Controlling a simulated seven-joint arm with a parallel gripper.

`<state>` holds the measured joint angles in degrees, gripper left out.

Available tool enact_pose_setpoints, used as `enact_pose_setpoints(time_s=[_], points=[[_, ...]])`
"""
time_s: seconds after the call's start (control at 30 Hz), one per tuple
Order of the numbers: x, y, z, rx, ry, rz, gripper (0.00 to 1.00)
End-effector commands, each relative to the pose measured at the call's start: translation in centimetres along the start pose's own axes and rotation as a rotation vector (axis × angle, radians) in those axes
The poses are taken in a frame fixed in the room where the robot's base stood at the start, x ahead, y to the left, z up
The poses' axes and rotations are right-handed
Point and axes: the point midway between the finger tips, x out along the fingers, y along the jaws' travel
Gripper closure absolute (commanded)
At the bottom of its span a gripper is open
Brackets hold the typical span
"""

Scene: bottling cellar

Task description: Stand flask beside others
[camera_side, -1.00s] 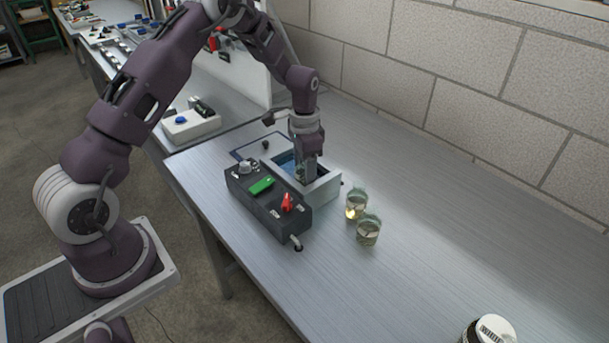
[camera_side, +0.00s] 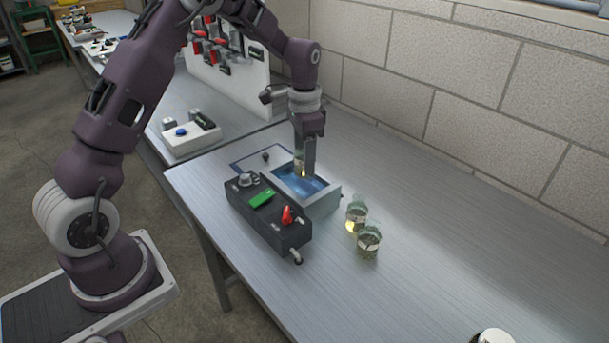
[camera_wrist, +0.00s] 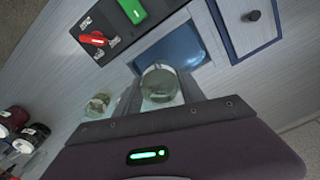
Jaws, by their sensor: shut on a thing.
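My gripper (camera_side: 305,172) is shut on a glass flask (camera_side: 299,166) and holds it above the blue water bath. In the wrist view the held flask (camera_wrist: 160,86) shows between the two fingers, with the bath (camera_wrist: 206,36) behind it. In the side view the bath (camera_side: 326,200) is a pale open box with blue water inside. Two other glass flasks, a nearer one (camera_side: 368,243) and a farther one (camera_side: 356,217), stand upright close together on the bench, right of the bath. One standing flask (camera_wrist: 96,104) shows in the wrist view.
A black control box (camera_side: 268,216) with a green switch, a red knob and a short spout adjoins the bath. A jar with a white lid (camera_side: 492,337) is cut off at the bottom edge. The bench (camera_side: 450,240) right of the flasks is clear. A block wall runs behind.

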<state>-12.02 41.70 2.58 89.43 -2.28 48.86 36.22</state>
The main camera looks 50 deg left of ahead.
Motion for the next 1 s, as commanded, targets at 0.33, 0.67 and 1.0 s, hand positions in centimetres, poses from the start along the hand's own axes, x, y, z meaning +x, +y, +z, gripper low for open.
enact_pose_setpoints(time_s=[0.33,0.67,1.0], points=[[-6.6,0.0,-0.1,-0.001,0.003,-0.002,1.0],[-6.8,6.8,-1.4,0.005,-0.001,0.001,1.0],[-6.8,14.2,-1.7,0.004,0.0,0.0,1.0]])
